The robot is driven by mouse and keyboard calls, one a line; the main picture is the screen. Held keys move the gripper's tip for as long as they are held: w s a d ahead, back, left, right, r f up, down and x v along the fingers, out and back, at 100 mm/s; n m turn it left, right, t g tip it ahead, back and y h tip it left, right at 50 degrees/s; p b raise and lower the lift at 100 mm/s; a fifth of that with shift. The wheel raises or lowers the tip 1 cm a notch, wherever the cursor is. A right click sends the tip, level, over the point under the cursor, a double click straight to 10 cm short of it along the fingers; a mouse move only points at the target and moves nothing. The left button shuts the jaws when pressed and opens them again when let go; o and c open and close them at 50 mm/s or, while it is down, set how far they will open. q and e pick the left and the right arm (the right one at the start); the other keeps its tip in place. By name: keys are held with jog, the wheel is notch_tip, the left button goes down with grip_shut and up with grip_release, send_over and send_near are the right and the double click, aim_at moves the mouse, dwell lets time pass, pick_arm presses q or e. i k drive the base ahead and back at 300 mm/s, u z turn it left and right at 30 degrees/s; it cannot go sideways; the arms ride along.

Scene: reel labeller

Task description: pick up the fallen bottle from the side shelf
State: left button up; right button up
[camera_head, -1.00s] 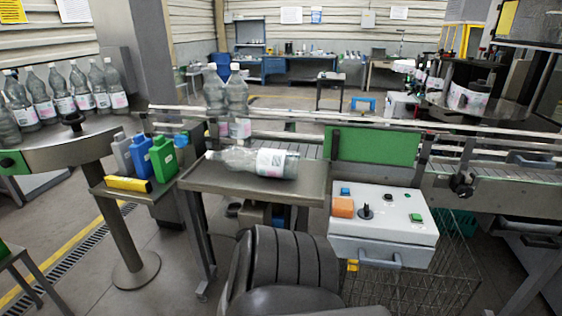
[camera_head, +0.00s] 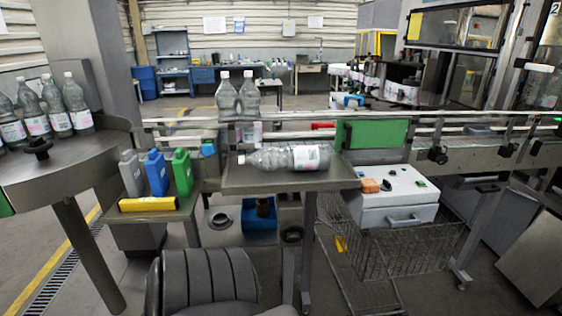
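The fallen bottle (camera_head: 287,158) is clear plastic with a white label and a white cap. It lies on its side on the grey side shelf (camera_head: 262,181), cap pointing left, near the shelf's back edge. No gripper fingers are visible, so neither gripper can be placed relative to the bottle.
Two upright bottles (camera_head: 238,97) stand on the conveyor behind the shelf. Left of it are small coloured containers (camera_head: 156,174) and a yellow object (camera_head: 148,204). A control box (camera_head: 397,201) and wire cart (camera_head: 395,250) are at right. More bottles (camera_head: 77,103) stand on the round table (camera_head: 75,152).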

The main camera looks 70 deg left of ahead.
aim_at(308, 157)
jog(key=u, duration=1.15)
